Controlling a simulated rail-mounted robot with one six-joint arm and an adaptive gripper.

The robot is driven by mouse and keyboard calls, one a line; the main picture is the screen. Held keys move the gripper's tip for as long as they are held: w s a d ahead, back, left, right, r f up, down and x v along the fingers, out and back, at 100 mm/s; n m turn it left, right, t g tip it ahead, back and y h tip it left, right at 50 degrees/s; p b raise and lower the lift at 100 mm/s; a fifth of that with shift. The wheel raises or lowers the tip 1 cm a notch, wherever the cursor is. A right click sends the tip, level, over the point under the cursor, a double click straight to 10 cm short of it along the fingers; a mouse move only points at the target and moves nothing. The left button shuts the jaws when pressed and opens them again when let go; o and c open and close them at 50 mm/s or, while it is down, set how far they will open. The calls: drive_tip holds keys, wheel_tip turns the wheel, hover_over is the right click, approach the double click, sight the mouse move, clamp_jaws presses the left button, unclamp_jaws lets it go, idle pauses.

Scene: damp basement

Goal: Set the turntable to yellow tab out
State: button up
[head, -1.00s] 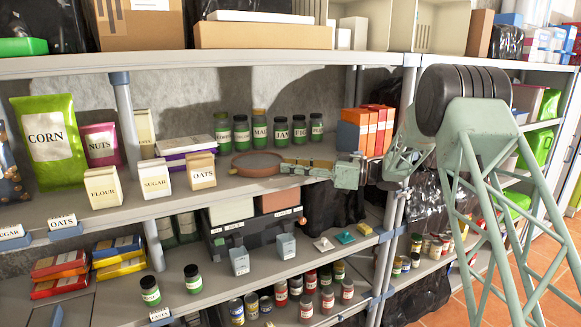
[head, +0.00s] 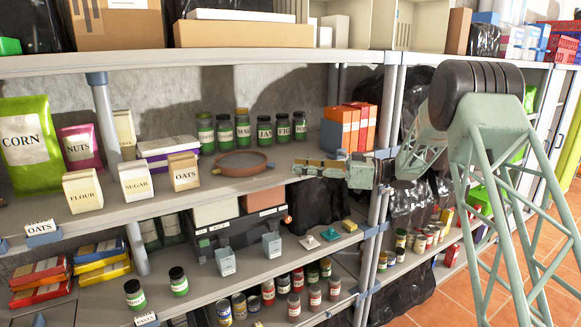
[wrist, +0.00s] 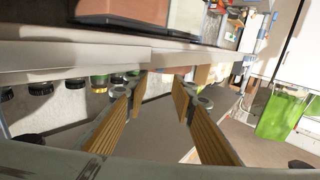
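The turntable (head: 240,170) is a low, round, reddish-brown tray with a grey inside, on the middle shelf in the head view. Small projections show on its rim at the left and right, but I cannot make out a yellow tab or tell their colours. My gripper (head: 297,166) is just right of the turntable, apart from it, at about shelf height. In the wrist view my gripper (wrist: 161,84) has its two ribbed tan fingers spread with nothing between them. The turntable is not clearly visible there.
Dark jars with green contents (head: 243,130) stand behind the turntable. A carton of oats (head: 184,172) is close on its left. Orange boxes (head: 352,128) stand behind my gripper. The upper shelf (head: 250,58) runs overhead, and a shelf post (head: 388,150) is at the right.

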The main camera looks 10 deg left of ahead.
drive_tip(key=shift+s+d, duration=0.1)
drive_tip(key=shift+d, duration=1.1)
drive_tip(key=shift+c, duration=0.3)
